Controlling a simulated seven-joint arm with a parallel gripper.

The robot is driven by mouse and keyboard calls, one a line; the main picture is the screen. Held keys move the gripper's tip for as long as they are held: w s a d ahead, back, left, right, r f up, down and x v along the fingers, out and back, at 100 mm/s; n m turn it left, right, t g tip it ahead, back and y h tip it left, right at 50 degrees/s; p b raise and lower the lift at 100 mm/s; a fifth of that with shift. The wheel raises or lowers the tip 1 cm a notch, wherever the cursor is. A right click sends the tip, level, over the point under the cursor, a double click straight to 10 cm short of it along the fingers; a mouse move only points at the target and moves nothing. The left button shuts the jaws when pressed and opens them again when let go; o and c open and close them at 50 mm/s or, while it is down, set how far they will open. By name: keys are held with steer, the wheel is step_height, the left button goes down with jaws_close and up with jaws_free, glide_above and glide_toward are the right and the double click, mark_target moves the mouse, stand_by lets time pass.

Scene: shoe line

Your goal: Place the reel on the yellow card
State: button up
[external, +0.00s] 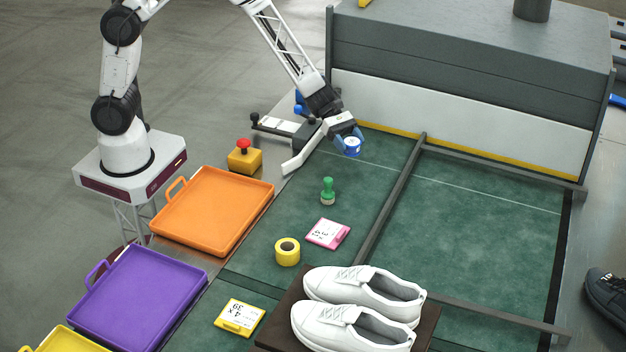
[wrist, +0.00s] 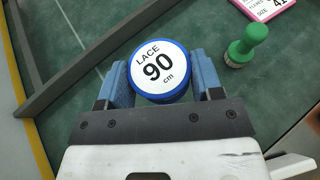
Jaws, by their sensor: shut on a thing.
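The reel (wrist: 160,70) is a blue disc with a white top marked "LACE 90 cm". My gripper (wrist: 164,82) is shut on it, with a blue finger on either side. In the external view the reel (external: 352,147) hangs from my gripper (external: 347,138) over the far left part of the green belt; its height is hard to tell. The yellow card (external: 239,318), with black print on white, lies on the near left part of the belt, well away from my gripper. The card is not in the wrist view.
A green stamp (external: 328,191), a pink card (external: 328,234) and a yellow tape roll (external: 287,251) lie between the reel and the yellow card. White shoes (external: 360,310) stand on a brown board right of the card. Orange (external: 210,212) and purple (external: 135,298) trays lie left.

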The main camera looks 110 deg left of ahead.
mark_target(350, 140)
steer(key=shift+r, duration=0.15)
step_height(350, 140, up, 5)
steer(key=shift+f, duration=0.15)
steer(key=s+d+m+g+h, duration=0.2)
steer(key=d+m, duration=0.1)
steer(key=d, duration=1.4)
steer(key=s+d+m+g+h, duration=0.2)
steer(key=d, duration=1.5)
steer(key=s+d+m+g+h, duration=0.15)
steer(key=s+d, duration=0.25)
steer(key=d, duration=0.4)
steer(key=s+d+m+g, duration=0.1)
steer(key=s+d+g, duration=0.1)
steer(key=s+d, duration=0.4)
steer(key=s+d+m+g+h, duration=0.1)
steer(key=s+d+m, duration=0.15)
steer(key=d, duration=0.65)
steer(key=shift+n+y, duration=0.25)
steer(key=shift+n, duration=0.15)
steer(key=shift+s+f, duration=0.2)
steer(key=shift+f, duration=4.15)
steer(key=shift+d, duration=0.1)
